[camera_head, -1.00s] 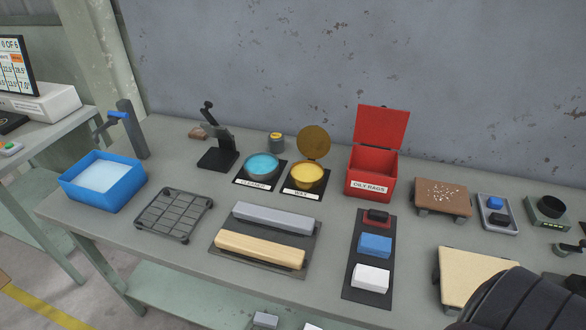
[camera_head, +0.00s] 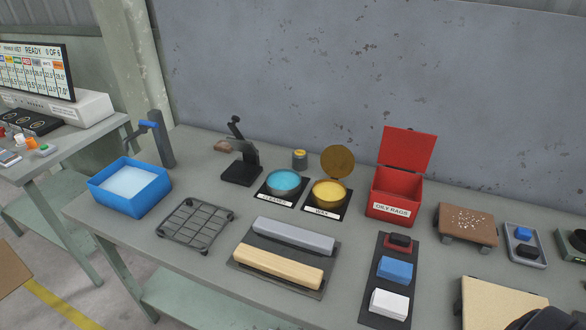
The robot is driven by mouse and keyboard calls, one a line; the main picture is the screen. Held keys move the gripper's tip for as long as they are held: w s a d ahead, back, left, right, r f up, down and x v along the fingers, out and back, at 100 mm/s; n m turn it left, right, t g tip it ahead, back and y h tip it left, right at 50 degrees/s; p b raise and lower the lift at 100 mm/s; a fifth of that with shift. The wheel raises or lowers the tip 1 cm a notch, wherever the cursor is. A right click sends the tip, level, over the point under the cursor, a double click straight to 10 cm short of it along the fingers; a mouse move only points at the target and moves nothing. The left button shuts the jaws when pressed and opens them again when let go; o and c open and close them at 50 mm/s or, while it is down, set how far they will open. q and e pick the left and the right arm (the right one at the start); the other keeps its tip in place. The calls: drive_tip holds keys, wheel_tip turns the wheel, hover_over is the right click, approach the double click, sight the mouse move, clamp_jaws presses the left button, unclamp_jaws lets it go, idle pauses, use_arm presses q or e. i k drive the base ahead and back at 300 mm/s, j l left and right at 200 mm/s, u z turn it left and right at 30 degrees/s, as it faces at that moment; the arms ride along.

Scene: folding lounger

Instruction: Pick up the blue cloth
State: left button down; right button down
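The blue cloth (camera_head: 395,269) is a folded block on a dark mat (camera_head: 371,312) toward the front right of the bench. It lies between a dark red-and-black piece (camera_head: 400,241) behind it and a white folded cloth (camera_head: 390,303) in front. Nothing covers it and nothing touches it from above. Neither gripper shows. Only a dark rounded part of my own body shows at the bottom right corner.
The grey bench (camera_head: 190,275) also holds a blue water tub (camera_head: 130,205), a wire rack (camera_head: 195,226), two bars (camera_head: 278,265), cleaner (camera_head: 284,181) and wax (camera_head: 329,193) pots, and an open red oily-rags bin (camera_head: 397,193). A cream board (camera_head: 500,305) stands right of the mat.

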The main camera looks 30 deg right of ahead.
sight(390, 269)
drive_tip(key=z, duration=1.65)
drive_tip(key=k+l, duration=0.05)
